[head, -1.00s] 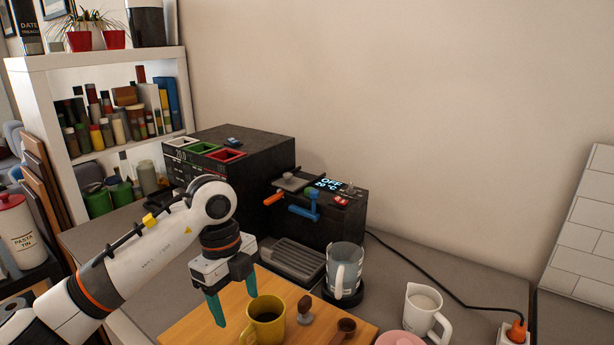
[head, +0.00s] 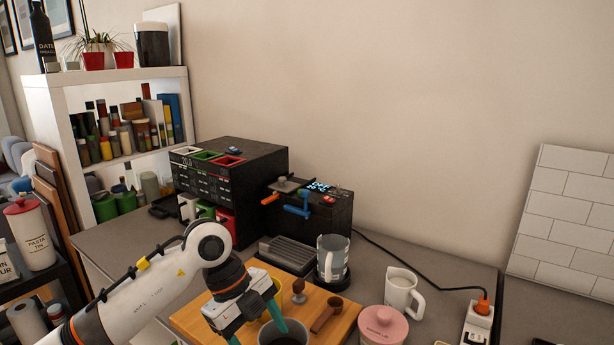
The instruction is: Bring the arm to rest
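My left arm comes in from the lower left. Its gripper (head: 258,331) has two teal fingers spread apart, with nothing seen between them. It is low over the front of the wooden board (head: 190,318). A dark grey mug (head: 284,340) at the bottom edge is close by the right finger; I cannot tell whether they touch. A yellow mug (head: 276,287) is mostly hidden behind the gripper. My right gripper is not in view.
The coffee machine (head: 322,215) and a black drawer box (head: 250,165) stand behind. A glass jug (head: 332,258), white pitcher (head: 402,292), pink-lidded jar (head: 383,325) and power strip (head: 478,322) are to the right. A white shelf (head: 60,130) is at left.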

